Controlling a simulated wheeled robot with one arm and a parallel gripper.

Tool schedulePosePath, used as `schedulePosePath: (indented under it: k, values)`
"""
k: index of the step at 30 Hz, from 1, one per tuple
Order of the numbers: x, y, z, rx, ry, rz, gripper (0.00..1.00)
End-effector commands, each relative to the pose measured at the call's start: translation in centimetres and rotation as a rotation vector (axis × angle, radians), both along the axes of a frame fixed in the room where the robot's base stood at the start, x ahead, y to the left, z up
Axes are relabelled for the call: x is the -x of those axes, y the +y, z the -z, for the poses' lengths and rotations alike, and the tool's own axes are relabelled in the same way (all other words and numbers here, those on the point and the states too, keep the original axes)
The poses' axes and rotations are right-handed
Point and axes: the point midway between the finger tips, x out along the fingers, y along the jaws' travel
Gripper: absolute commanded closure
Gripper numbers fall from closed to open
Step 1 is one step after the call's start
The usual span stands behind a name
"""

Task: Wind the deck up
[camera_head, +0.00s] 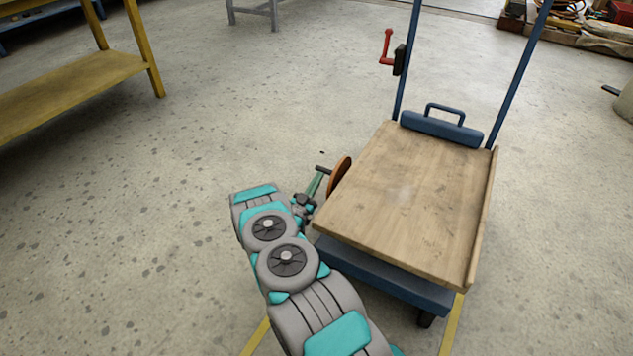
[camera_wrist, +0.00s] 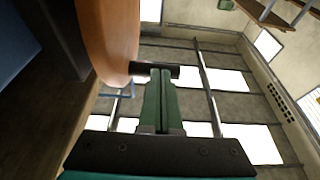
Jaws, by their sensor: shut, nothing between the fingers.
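The deck (camera_head: 405,200) is a flat wooden platform on a blue wheeled cart (camera_head: 385,275), right of centre in the head view. An orange-brown disc (camera_head: 340,176) stands upright at the deck's left side, with a short black handle (camera_head: 323,169) sticking out from it. The disc (camera_wrist: 108,35) and handle (camera_wrist: 153,70) also show large in the wrist view. My gripper (camera_head: 317,180) has green fingers. They are shut and empty, with their tips (camera_wrist: 161,78) right at the handle. I cannot tell whether they touch it. A red crank (camera_head: 386,48) is on the cart's left blue post.
Two blue posts (camera_head: 520,70) rise at the cart's far end, with a blue handle (camera_head: 445,112) between them. A yellow shelf (camera_head: 70,90) stands at the left. Clutter (camera_head: 580,25) lies at the back right.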

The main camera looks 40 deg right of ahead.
Motion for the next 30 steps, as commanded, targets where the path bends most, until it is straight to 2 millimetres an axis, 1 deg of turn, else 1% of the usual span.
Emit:
schedulePosePath:
  k: [17,30]
  values:
    - [-0.28,-0.03,-0.11,-0.011,0.002,-0.001,1.00]
    - [-0.99,-0.09,-0.44,-0.039,0.013,-0.001,1.00]
